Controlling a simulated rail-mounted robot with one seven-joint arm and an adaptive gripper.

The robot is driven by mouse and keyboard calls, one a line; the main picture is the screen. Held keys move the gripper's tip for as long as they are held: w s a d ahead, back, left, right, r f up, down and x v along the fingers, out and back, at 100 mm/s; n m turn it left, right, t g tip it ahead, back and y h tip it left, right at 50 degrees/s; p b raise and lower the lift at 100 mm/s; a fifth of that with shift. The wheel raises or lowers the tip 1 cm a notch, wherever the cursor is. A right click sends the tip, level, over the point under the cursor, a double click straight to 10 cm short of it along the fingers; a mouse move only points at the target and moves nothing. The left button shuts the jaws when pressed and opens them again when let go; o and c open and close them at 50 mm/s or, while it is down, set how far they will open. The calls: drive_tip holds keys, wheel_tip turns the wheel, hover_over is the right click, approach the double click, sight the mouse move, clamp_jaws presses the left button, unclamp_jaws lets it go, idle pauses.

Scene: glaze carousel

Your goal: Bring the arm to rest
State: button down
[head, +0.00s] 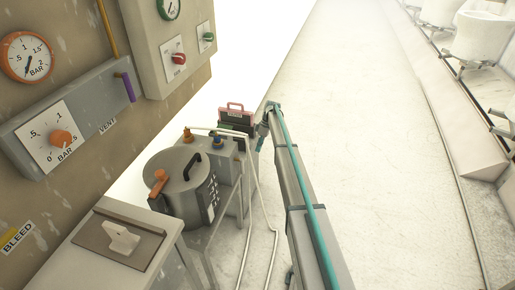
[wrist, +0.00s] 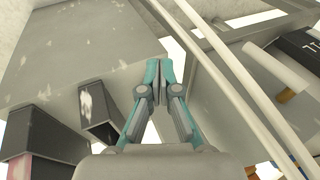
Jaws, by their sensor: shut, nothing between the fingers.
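My gripper (wrist: 158,72) shows in the wrist view with its two teal-tipped fingers together and nothing between them. In the head view my arm (head: 300,205) reaches from the bottom edge up to the middle. Its far end bends down beside the small stand behind the lidded grey pot (head: 185,185). A small teal part at that end shows there, but the fingers are too small to make out. In the wrist view the fingers are over a grey surface (wrist: 85,50), and I cannot tell whether they touch it.
Pale pipes (head: 262,215) run close left of my arm; they also cross the wrist view (wrist: 235,65). Dark open-ended boxes (wrist: 100,118) lie left of the fingers. A gauge panel (head: 60,110) stands at left, white vessels (head: 480,38) at right. The pale floor (head: 370,130) between is clear.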

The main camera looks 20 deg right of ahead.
drive_tip(key=s+a+f+m+h, duration=0.15)
drive_tip(key=s+f+m, duration=0.3)
drive_tip(key=s, duration=0.75)
drive_tip(key=s+a+f+m, duration=0.25)
drive_tip(key=s+f, duration=0.35)
drive_tip(key=s, duration=0.6)
drive_tip(key=s+a+f+m+h, duration=0.15)
drive_tip(key=s+f+m, duration=0.35)
drive_tip(key=s, duration=0.7)
drive_tip(key=s+a+f+g, duration=0.1)
drive_tip(key=s+a+g, duration=0.1)
drive_tip(key=s, duration=1.9)
drive_tip(key=s+a+f+g+h, duration=0.1)
drive_tip(key=s+a+g, duration=0.1)
drive_tip(key=s, duration=1.9)
drive_tip(key=shift+a+n+p, duration=0.3)
drive_tip(key=shift+a, duration=0.3)
drive_tip(key=shift+a+h, duration=0.1)
drive_tip(key=shift+h, duration=0.2)
